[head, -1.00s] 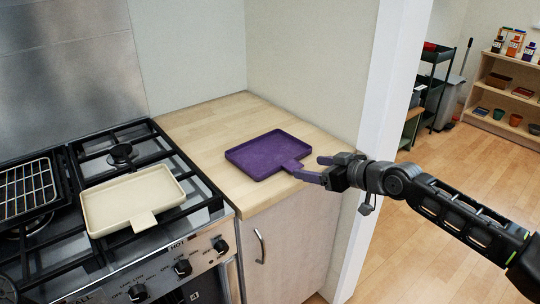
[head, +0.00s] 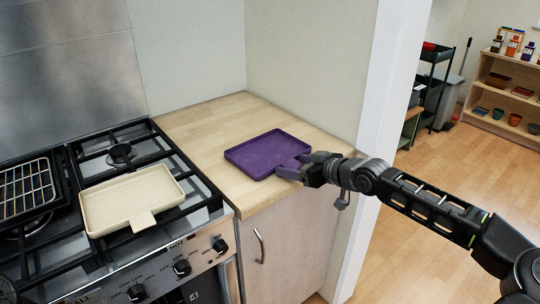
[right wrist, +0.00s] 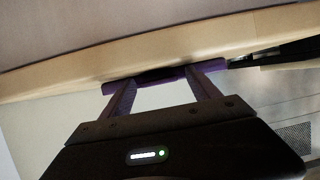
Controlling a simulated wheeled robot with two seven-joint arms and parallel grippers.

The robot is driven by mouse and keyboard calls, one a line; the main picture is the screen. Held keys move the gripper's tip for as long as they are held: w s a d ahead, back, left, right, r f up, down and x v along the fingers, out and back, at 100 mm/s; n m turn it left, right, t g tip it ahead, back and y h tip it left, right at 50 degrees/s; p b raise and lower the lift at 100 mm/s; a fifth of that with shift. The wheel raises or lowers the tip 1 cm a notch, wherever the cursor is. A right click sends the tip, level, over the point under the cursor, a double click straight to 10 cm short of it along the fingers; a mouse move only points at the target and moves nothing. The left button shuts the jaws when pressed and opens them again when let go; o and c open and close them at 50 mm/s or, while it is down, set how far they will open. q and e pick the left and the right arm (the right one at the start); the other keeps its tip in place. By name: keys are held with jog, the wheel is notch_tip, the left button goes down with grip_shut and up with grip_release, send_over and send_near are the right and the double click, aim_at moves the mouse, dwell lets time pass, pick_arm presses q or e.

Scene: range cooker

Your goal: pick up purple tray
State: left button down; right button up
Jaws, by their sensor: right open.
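The purple tray (head: 262,152) lies flat on the wooden counter right of the cooker, its short handle pointing toward the front right. My right gripper (head: 291,166) comes in from the right and is open at the handle, its fingers hiding most of it. In the right wrist view, the tray (right wrist: 160,75) shows as a thin purple edge at the fingertips of my right gripper (right wrist: 165,88), with the handle between or just in front of them; I cannot tell if they touch it. My left gripper is not in view.
A cream tray (head: 130,198) lies on the cooker's black grate, left of the counter (head: 195,130). A wire rack (head: 27,187) is at the far left. A wall and white door frame (head: 385,85) stand close behind my right gripper. The counter behind the purple tray is clear.

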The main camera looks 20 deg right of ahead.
dwell(0.5)
grip_shut()
dwell(0.6)
